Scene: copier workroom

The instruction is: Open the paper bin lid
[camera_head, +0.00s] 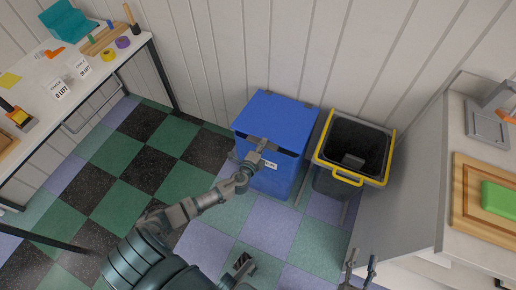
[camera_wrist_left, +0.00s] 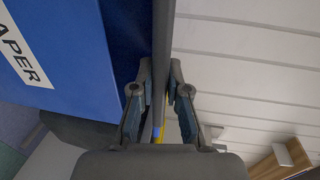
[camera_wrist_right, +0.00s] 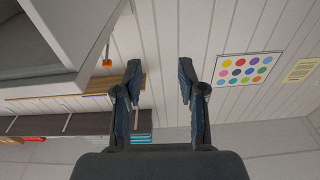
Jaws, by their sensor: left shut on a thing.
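The blue paper bin (camera_head: 268,182) stands against the wall in the head view, with a white label on its front. Its blue lid (camera_head: 278,113) is tilted slightly up at the front, with a dark gap under its front edge. My left gripper (camera_head: 262,146) is at that front edge. In the left wrist view, my left gripper (camera_wrist_left: 161,95) is shut on the lid's thin dark edge (camera_wrist_left: 163,40), and the bin's front (camera_wrist_left: 65,65) with the letters "APER" shows at left. My right gripper (camera_head: 361,268) is open and empty, low in the head view; its parted fingers also show in the right wrist view (camera_wrist_right: 158,85).
A dark bin with a yellow rim (camera_head: 322,158) stands close to the right of the paper bin. A grey cabinet (camera_head: 400,200) with a wooden board and green block is further right. A white table (camera_head: 60,80) is at left.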

